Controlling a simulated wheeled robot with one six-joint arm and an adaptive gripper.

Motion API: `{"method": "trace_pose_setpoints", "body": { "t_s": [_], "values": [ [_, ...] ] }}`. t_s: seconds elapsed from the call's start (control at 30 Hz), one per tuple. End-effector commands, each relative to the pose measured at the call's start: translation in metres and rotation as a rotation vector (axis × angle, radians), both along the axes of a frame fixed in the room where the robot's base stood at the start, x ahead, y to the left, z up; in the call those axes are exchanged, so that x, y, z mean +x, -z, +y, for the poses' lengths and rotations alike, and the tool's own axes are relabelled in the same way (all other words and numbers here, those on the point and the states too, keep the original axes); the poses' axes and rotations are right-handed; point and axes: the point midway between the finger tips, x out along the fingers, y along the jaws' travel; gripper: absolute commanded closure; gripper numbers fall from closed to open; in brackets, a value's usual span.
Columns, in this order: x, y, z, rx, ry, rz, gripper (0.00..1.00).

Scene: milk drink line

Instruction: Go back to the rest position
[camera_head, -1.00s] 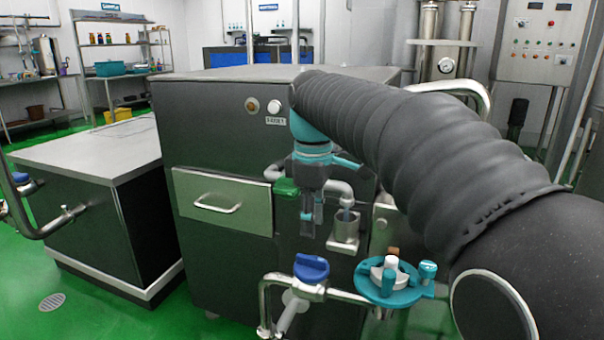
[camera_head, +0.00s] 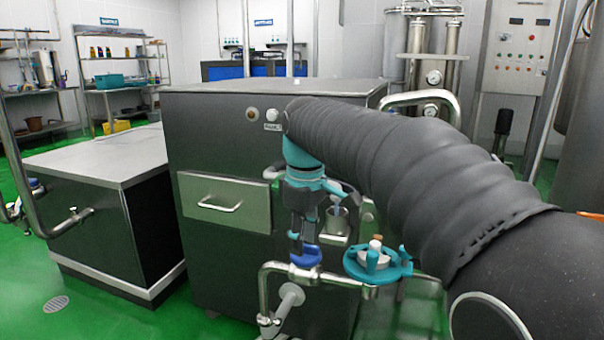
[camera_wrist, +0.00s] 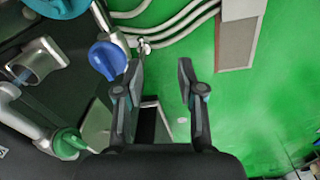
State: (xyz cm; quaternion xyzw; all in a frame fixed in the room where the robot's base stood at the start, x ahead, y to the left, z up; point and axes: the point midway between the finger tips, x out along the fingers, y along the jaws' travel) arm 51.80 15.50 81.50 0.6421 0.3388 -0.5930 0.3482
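My gripper (camera_head: 299,246) hangs at the end of my arm in front of the dark machine cabinet (camera_head: 225,120). In the wrist view my gripper's two fingers (camera_wrist: 160,68) stand apart with nothing between them. A blue valve handle (camera_head: 308,257) on a steel pipe sits by the fingertips in the head view and is partly covered. In the wrist view the blue handle (camera_wrist: 107,60) lies left of the left finger, outside the gap. Contact cannot be told.
A teal round fitting (camera_head: 400,268) stands right of the gripper. A metal cup (camera_head: 338,222) and a drawer (camera_head: 222,200) are on the cabinet front. The green valve (camera_wrist: 68,143) is at lower left in the wrist view. Green floor (camera_wrist: 260,110) is open to the right.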

Motion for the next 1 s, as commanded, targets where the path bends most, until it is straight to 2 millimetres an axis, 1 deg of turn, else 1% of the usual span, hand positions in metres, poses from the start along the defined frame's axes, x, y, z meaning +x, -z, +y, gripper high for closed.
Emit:
{"method": "trace_pose_setpoints", "body": {
  "t_s": [0.03, 0.1, 0.23, 0.33, 0.43, 0.57, 0.7, 0.9, 1.0],
  "values": [
    [0.0, 0.01, 0.0, 0.002, 0.036, 0.002, 0.61],
    [-0.002, 0.02, -0.001, 0.008, 0.093, -0.004, 0.61],
    [-0.01, 0.035, -0.007, 0.025, 0.197, -0.023, 0.61],
    [-0.02, 0.046, -0.016, 0.04, 0.286, -0.041, 0.61],
    [-0.036, 0.056, -0.029, 0.062, 0.387, -0.066, 0.61],
    [-0.066, 0.071, -0.053, 0.101, 0.544, -0.109, 0.61],
    [-0.105, 0.087, -0.08, 0.15, 0.703, -0.164, 0.61],
    [-0.161, 0.11, -0.114, 0.206, 0.864, -0.235, 0.61],
    [-0.187, 0.12, -0.128, 0.222, 0.906, -0.269, 0.61]
  ]
}}
